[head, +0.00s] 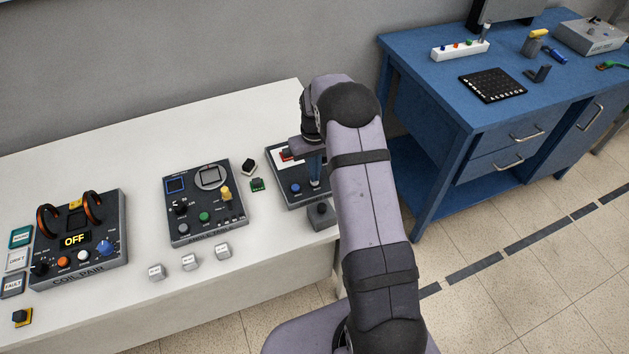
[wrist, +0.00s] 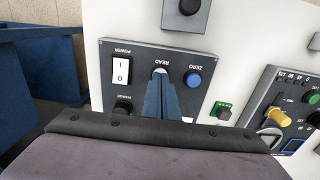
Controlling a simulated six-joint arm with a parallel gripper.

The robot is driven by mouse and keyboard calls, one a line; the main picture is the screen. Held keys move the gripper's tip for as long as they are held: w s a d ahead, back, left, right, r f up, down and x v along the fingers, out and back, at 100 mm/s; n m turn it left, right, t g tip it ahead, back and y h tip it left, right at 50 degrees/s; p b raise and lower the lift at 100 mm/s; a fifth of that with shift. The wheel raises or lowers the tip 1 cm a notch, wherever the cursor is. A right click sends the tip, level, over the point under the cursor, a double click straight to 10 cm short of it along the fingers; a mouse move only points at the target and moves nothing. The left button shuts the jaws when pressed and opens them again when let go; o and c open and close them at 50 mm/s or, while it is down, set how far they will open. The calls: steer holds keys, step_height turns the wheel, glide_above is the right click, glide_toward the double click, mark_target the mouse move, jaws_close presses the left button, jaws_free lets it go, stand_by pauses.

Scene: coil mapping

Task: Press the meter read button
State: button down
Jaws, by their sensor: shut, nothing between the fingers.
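The dark meter panel (head: 281,167) lies at the right end of the white bench, partly hidden by my arm. It also shows upside down in the wrist view (wrist: 212,65). The button marked READ (wrist: 159,70) is light grey and round, between a white POWER switch (wrist: 121,71) and a blue ZERO button (wrist: 193,79). My gripper (wrist: 161,80) is shut and empty, its blue fingers pointing down with the tips over the READ button and partly covering it. In the head view my gripper (head: 315,184) stands right of the blue button. I cannot tell whether the tips touch.
A dark box with a knob (head: 321,215) sits at the panel's front edge. Further left are another control panel (head: 205,203) and the coil pair unit (head: 80,240), which reads OFF.

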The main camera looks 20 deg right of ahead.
steer(key=shift+f, duration=0.5)
stand_by(0.4)
steer(key=shift+r+p, duration=2)
steer(key=shift+r, duration=1.2)
steer(key=shift+a+r, duration=0.1)
steer(key=shift+r, duration=0.05)
steer(key=s+a+r, duration=0.6)
steer(key=s+r, duration=0.2)
steer(key=s, duration=0.2)
steer(key=s+a+r, duration=0.1)
steer(key=s+a, duration=0.1)
steer(key=s, duration=0.7)
steer(key=s+a, duration=0.1)
steer(key=s, duration=0.7)
steer(key=shift+s+a+r, duration=0.35)
steer(key=shift+s+r, duration=0.05)
